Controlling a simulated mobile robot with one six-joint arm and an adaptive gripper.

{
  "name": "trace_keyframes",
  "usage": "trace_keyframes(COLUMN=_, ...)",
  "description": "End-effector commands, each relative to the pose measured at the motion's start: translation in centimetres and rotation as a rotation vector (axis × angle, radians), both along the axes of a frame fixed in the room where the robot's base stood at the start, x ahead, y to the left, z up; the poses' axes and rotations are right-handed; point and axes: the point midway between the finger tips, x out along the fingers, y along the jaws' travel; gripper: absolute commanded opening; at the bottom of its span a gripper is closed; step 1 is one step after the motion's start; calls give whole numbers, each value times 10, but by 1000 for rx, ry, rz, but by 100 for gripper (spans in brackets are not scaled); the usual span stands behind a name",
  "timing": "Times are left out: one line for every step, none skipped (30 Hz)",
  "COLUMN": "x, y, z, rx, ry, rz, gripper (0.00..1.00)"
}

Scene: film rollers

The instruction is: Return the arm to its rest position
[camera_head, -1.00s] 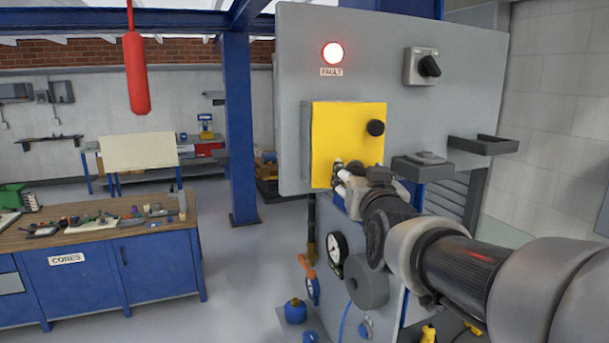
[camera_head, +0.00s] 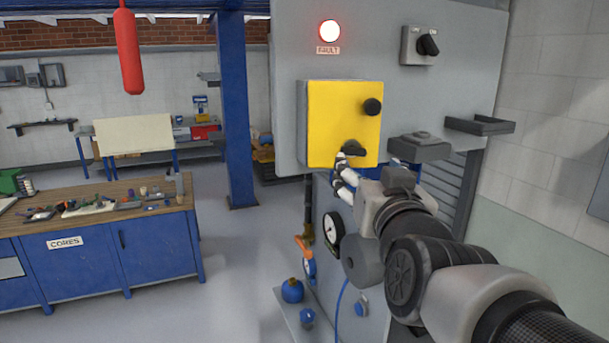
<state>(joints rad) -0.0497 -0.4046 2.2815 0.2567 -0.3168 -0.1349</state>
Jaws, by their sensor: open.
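My gripper (camera_head: 346,163) is at the end of my arm, which reaches in from the lower right. Its fingers are open and nothing shows between them. They appear in front of the lower edge of the yellow box door (camera_head: 338,118) on the grey panel. The door is closed, with a black knob (camera_head: 373,106) at its upper right. A dark piece near the fingertips overlaps the door's lower edge; whether the fingers touch the door I cannot tell. The panel's lower front is partly hidden behind my arm.
A red lamp (camera_head: 329,30) marked FAULT is lit above the box. A rotary switch (camera_head: 420,45) and small trays (camera_head: 479,124) sit to the right. Gauges (camera_head: 333,228) and an orange-handled valve (camera_head: 304,246) are below. A blue workbench (camera_head: 152,250) stands left, with clear floor between.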

Motion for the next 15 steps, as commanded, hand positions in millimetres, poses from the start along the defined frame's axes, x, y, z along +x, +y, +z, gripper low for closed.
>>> trace_keyframes(x=-7, y=0, z=1, rx=1, ry=-1, rz=0, gripper=65)
trace_keyframes(x=-10, y=0, z=1, rx=2, ry=-1, rz=0, gripper=65)
trace_keyframes(x=-13, y=1, z=0, rx=1, ry=0, rz=0, gripper=65)
trace_keyframes(x=-15, y=1, z=0, rx=0, ry=0, rz=0, gripper=65)
trace_keyframes(x=-16, y=0, z=0, rx=0, ry=1, rz=0, gripper=65)
trace_keyframes(x=-18, y=1, z=0, rx=1, ry=1, rz=0, gripper=65)
trace_keyframes(x=-18, y=1, z=0, rx=1, ry=1, rz=0, gripper=65)
trace_keyframes(x=-19, y=0, z=0, rx=1, ry=1, rz=0, gripper=65)
trace_keyframes(x=-19, y=1, z=0, rx=1, ry=1, rz=0, gripper=65)
trace_keyframes(x=-19, y=1, z=0, rx=1, ry=1, rz=0, gripper=65)
trace_keyframes(x=-19, y=1, z=0, rx=1, ry=1, rz=0, gripper=65)
trace_keyframes(x=-19, y=1, z=0, rx=1, ry=1, rz=0, gripper=65)
trace_keyframes(x=-19, y=1, z=0, rx=1, ry=1, rz=0, gripper=65)
trace_keyframes(x=-19, y=0, z=0, rx=1, ry=1, rz=0, gripper=65)
trace_keyframes(x=-19, y=1, z=0, rx=1, ry=1, rz=0, gripper=65)
